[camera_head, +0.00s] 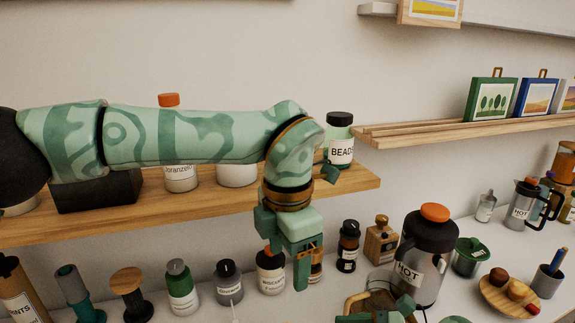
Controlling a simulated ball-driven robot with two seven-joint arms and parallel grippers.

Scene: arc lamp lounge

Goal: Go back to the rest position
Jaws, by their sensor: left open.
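My left arm reaches in from the left, across the front of the wooden shelf (345,183). My left gripper (303,272) hangs down from it, open, with nothing seen between its fingers. It is in front of the bottles on the lower counter, close to the biscuits jar (270,275). Green blocky parts (385,313) at the bottom edge look like my right gripper, mostly cut off by the frame. Whether its jaws are open or shut does not show.
On the shelf stand an orange-capped jar (180,178) and a beads jar (340,150), partly behind my arm. Framed pictures stand at right.

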